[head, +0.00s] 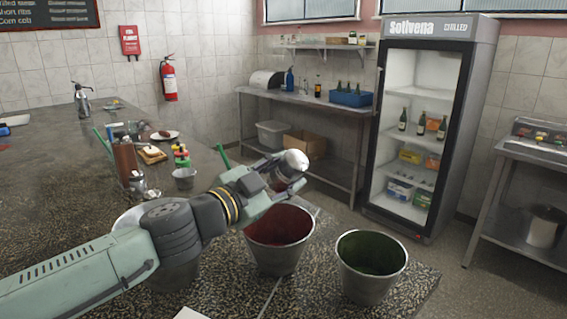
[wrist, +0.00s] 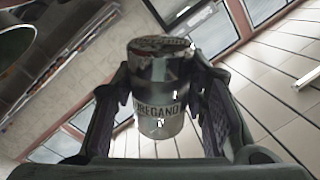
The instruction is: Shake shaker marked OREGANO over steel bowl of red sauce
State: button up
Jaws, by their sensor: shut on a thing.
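The shaker marked OREGANO (wrist: 160,95) is a grey metal cylinder with a printed label, held between the two fingers of my gripper (wrist: 158,78) in the wrist view. In the head view my arm reaches in from the lower left and its end is above the far side of the steel bowl of red sauce (head: 279,258). The bowl stands on the speckled counter, with red sauce visible inside.
A second steel bowl with green contents (head: 371,282) stands to the right, near the counter's edge. A fridge (head: 425,120) stands beyond.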

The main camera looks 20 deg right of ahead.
notch_tip(320, 180, down, 4)
jog(key=shift+r, duration=2)
